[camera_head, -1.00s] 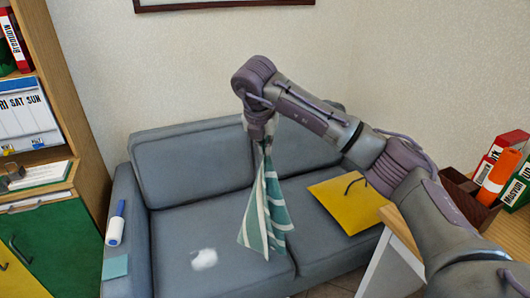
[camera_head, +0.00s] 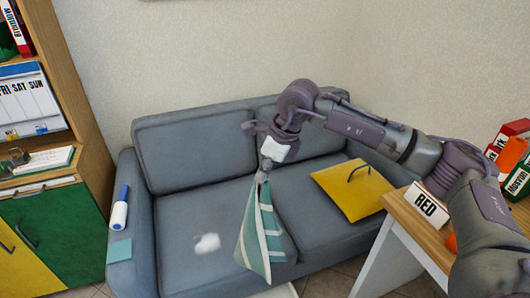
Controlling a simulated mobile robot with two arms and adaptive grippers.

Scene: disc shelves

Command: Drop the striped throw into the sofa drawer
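The striped throw (camera_head: 260,230), teal and white, hangs bunched at its top from my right gripper (camera_head: 264,174). The gripper points down and is shut on the cloth. The throw's lower end hangs in front of the grey sofa (camera_head: 190,217), overlapping the front edge of its seat in the head view. A pale strip (camera_head: 283,292) shows at the bottom edge of the picture below the sofa front; I cannot tell if it is part of the drawer. No drawer opening is clearly visible. My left gripper is out of view.
A yellow folder (camera_head: 350,189) and a white patch (camera_head: 207,243) lie on the sofa seat. A blue-and-white marker (camera_head: 119,208) and a teal note (camera_head: 119,250) are on the left armrest. A wooden desk (camera_head: 418,226) with a RED sign (camera_head: 428,206) stands right, near my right arm.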

